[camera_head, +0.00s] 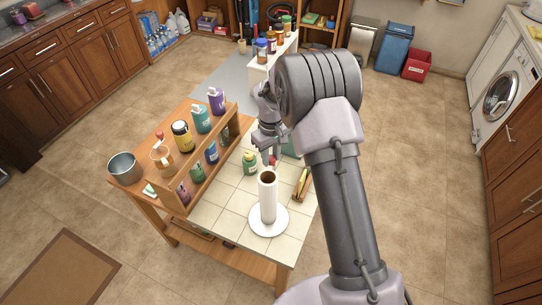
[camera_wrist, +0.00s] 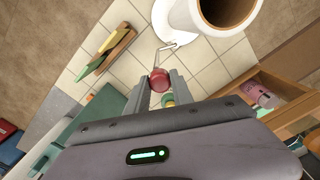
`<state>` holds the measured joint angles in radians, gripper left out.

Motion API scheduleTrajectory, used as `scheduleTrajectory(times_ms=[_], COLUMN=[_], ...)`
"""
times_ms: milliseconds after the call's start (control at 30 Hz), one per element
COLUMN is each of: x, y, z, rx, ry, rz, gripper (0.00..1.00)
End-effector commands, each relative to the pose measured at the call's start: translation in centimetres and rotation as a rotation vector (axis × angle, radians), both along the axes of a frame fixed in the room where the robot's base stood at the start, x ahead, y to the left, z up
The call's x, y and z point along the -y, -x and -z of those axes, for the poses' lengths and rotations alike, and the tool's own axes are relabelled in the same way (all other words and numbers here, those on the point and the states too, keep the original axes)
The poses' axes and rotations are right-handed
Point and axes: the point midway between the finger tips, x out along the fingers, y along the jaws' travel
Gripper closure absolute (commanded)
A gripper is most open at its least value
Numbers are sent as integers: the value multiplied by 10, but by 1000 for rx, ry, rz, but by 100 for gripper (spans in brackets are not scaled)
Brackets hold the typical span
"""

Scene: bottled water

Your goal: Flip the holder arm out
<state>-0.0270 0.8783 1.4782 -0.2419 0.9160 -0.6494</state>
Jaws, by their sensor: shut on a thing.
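A white paper towel roll (camera_head: 268,203) stands upright on a round white holder base (camera_head: 283,222) on the tiled tabletop. The roll's brown open core (camera_wrist: 226,10) shows large at the top of the wrist view. A thin bent metal holder arm (camera_wrist: 176,43) runs from beside the base to a red knob (camera_wrist: 160,80). My gripper (camera_wrist: 160,88) is shut on this red knob, with a grey finger on each side. In the head view my gripper (camera_head: 271,157) is just behind the roll, and the red knob (camera_head: 273,161) shows small at its fingertips.
A green bottle (camera_head: 250,162) stands left of my gripper. A wooden rack (camera_head: 205,165) with several bottles borders the tabletop's left side. A wooden object (camera_head: 301,186) lies right of the roll. Bare tiles (camera_head: 222,218) lie left of the base.

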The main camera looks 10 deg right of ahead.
Motion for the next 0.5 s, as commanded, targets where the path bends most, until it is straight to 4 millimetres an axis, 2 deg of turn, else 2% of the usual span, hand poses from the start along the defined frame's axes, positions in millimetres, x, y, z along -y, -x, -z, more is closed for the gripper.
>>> scheduleTrajectory(times_ms=[33, 133, 400, 500], x=[0, 0, 0, 0], y=[-1, -1, 0, -1], z=[-1, -1, -1, -9], rx=[3, 2, 1, 3], ry=[0, 0, 0, 0], rz=[-1, -1, 0, 0], gripper=[68, 50, 50, 50])
